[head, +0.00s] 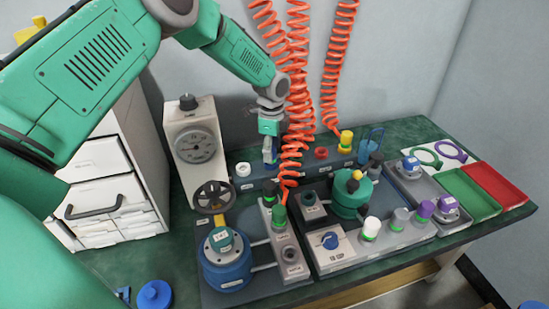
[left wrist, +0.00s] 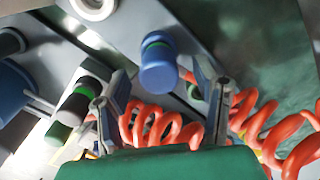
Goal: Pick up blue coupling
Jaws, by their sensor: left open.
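The blue coupling (left wrist: 158,66), a blue cylinder with a green band, shows in the left wrist view just beyond and between my fingertips. In the head view, my left gripper (head: 270,140) points down over the grey rail at the back of the table, right of a white ring (head: 243,169). The coupling is largely hidden there by the gripper. My right gripper is not in view.
Orange coiled hoses (head: 297,100) hang close to the right of my left gripper and cross the wrist view. A white gauge unit (head: 195,150) stands to the left. A black-and-green coupling (head: 270,192) stands in front. Green and red trays (head: 497,186) lie at the right.

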